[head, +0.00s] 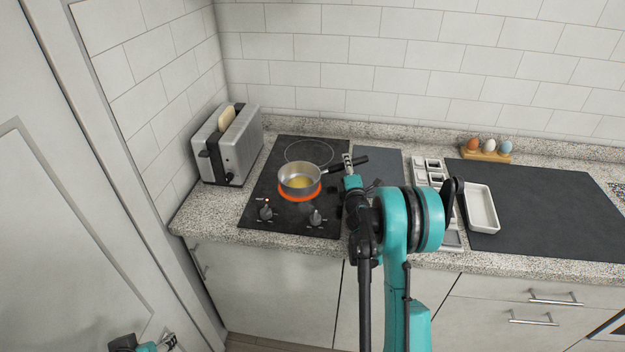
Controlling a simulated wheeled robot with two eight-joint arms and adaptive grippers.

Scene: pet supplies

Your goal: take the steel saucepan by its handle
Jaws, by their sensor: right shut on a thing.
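The steel saucepan (299,178) sits on the front burner of the black cooktop (262,190), with something yellow inside it. The burner under it glows orange-red. Its dark handle (359,161) points right and slightly back. My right gripper (347,163) is shut on the handle, and the handle's dark end shows beyond the fingers. My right arm hides part of the counter in front of it. My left gripper (168,342) is low at the bottom left, away from the counter; it is too small and cut off to tell its opening.
A toaster (230,145) with bread stands left of the cooktop. Right of my arm are a compartment tray (420,170), a white dish (481,208) on a dark mat (560,210), and a wooden egg holder (486,156) with three eggs. A tiled wall closes the back.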

